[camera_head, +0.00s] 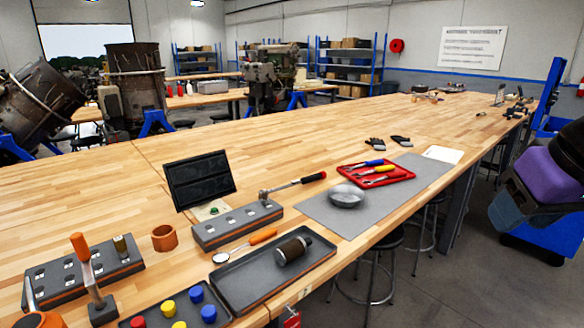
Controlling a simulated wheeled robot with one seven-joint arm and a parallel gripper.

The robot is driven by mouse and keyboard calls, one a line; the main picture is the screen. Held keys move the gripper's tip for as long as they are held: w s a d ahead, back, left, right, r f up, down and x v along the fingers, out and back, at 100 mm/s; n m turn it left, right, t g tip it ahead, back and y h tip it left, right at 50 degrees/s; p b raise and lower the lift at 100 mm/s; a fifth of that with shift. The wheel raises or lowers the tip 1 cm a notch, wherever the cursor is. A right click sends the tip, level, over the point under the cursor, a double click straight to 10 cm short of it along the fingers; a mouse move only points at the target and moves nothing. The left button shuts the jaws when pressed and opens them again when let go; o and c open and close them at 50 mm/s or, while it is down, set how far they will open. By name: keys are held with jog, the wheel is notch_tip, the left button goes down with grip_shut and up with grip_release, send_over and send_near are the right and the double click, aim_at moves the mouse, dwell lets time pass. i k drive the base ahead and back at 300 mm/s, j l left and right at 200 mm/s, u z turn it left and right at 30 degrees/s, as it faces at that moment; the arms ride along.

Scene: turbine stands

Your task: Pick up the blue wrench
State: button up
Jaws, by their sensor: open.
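A red tray (401,179) lies on the grey mat at the middle right of the bench. Inside it lie a few slim tools. The one at the back left has a blue part (374,162); it is too small to tell whether it is a wrench. A yellow-handled tool (380,169) lies in front of it. No other blue tool shows on the bench. My gripper is not in view.
On the grey mat (325,207) a round metal dish (346,196) stands before the red tray. Black gloves (376,144) lie behind. A dark tray (240,290) holds a cylinder (293,250).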

aim_at(367, 163)
jog(key=i+l+u, duration=0.3)
jog(key=i+l, duration=0.2)
jog(key=i+l+u, duration=0.35)
jog(key=i+l, duration=0.25)
jog(key=i+l+u, duration=0.1)
jog(key=l, duration=0.65)
jog(key=i+l+u, duration=0.15)
jog(key=i+l, duration=0.15)
jog(key=l, duration=0.5)
jog(key=i+l+u, duration=0.1)
jog(key=l, duration=0.65)
jog(key=i+l+u, duration=0.1)
jog(key=l, duration=0.7)
jog(key=i+l+u, duration=0.15)
jog(key=l, duration=0.65)
